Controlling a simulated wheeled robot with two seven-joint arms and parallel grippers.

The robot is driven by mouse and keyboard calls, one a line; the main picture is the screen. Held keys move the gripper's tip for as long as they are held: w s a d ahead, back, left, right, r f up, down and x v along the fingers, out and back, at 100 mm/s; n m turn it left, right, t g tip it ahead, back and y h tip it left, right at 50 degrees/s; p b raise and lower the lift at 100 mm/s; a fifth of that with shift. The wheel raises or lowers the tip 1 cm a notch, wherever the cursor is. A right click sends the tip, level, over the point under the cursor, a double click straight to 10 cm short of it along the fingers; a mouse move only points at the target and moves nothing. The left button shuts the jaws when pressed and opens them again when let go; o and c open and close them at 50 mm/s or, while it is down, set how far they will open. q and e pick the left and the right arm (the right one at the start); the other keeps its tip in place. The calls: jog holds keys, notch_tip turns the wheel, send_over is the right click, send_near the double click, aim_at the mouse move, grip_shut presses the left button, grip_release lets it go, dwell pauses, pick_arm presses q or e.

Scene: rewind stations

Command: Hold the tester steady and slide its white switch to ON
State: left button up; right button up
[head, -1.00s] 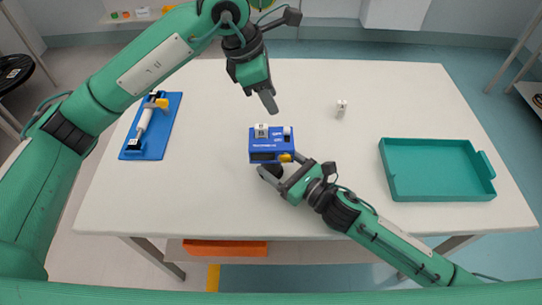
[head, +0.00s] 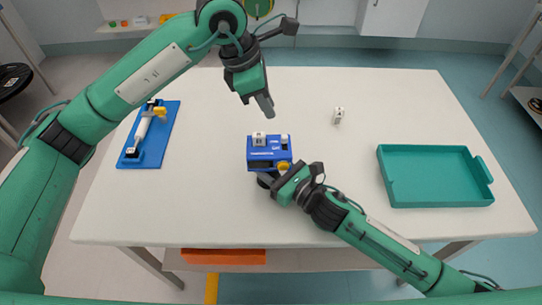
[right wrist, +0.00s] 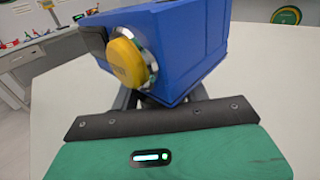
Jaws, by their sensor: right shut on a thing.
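The tester (head: 256,163), a blue box, stands near the middle of the table. A white block with a dark mark (head: 259,139) and a smaller white piece (head: 284,138) are on its top; I cannot tell which is the switch or how it is set. A yellow knob (head: 283,166) is on its front, and it shows large in the right wrist view (right wrist: 127,62). My right gripper (head: 272,178) is shut on the tester's lower front. My left gripper (head: 264,104) hangs above and behind the tester, apart from it; its finger gap is not clear.
A teal tray (head: 436,203) lies at the right of the table. A small white block (head: 338,115) stands behind and right of the tester. A blue board (head: 145,160) with a white and yellow part lies at the left. An orange thing (head: 224,257) shows below the table.

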aim_at(284, 139)
pick_arm(q)
jog(key=shift+w+d, duration=0.1)
jog(key=shift+d, duration=0.05)
grip_shut()
jog(key=w+d+m+g+y, duration=0.1)
jog(key=w+m+y, duration=0.1)
jog(key=w+m, duration=0.3)
jog(key=w+d+r+m+g+y, duration=0.1)
jog(key=w+m, duration=0.3)
jog(key=m, duration=0.9)
jog(key=shift+w+d+g+y, duration=0.35)
jog(key=shift+d+g+y, duration=0.15)
jog(key=shift+d+g, duration=0.2)
jog(key=shift+f, duration=0.1)
jog(key=s+f, duration=0.6)
jog(key=f, duration=0.3)
jog(key=shift+s+f, duration=0.25)
